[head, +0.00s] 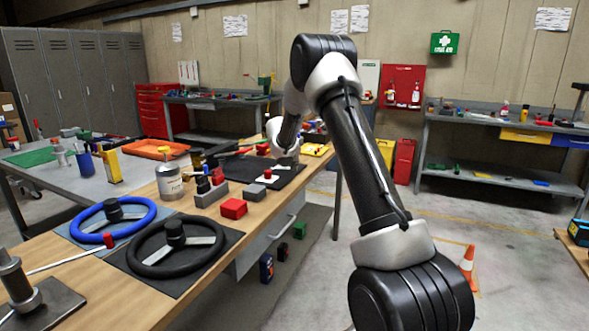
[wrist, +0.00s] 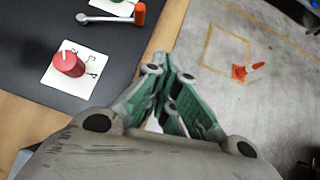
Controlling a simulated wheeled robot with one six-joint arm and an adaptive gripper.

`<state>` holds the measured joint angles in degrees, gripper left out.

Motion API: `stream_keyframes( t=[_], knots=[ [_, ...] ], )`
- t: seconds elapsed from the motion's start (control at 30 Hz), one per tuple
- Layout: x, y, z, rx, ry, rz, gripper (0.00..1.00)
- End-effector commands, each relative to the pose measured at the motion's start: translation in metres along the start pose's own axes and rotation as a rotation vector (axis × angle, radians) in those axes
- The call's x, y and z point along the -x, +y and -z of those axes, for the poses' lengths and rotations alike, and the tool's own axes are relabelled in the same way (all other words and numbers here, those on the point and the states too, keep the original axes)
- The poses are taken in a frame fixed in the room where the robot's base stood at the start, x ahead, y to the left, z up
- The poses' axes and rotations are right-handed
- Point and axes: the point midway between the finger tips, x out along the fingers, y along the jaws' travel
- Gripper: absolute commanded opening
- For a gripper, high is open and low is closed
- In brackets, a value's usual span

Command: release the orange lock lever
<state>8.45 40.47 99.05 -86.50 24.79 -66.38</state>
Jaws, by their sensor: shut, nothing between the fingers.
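In the wrist view, a lever with a grey bar and an orange end (wrist: 139,14) lies across the dark mat near the top edge. Its bar runs left to a round grey end, beside a green part cut off by the frame. My gripper (wrist: 168,68) is shut and empty, with its fingertips below and right of the orange end, apart from it in the picture. I cannot tell its height over the bench. In the head view, my arm reaches over the far part of the bench and the fingers cannot be made out.
A red knob (wrist: 68,65) on a white marked plate sits on the dark mat (wrist: 30,85). The wooden bench (head: 130,290) also holds steering wheels, a can and a red block (head: 233,208). Open floor with an orange cone (wrist: 240,72) lies right of the bench.

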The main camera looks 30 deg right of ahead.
Motion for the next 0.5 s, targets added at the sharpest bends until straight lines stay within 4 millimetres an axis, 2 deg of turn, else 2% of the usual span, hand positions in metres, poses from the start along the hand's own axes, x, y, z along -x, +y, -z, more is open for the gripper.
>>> stream_keyframes(
  t=[0.1, 0.2, 0.5],
  knots=[
    [0.016, -0.004, -0.001, 0.0, -0.001, 0.0, 0.0],
    [0.022, -0.006, -0.001, 0.0, 0.001, 0.001, 0.0],
    [0.025, -0.007, -0.001, 0.0, 0.0, 0.001, 0.0]
  ],
)
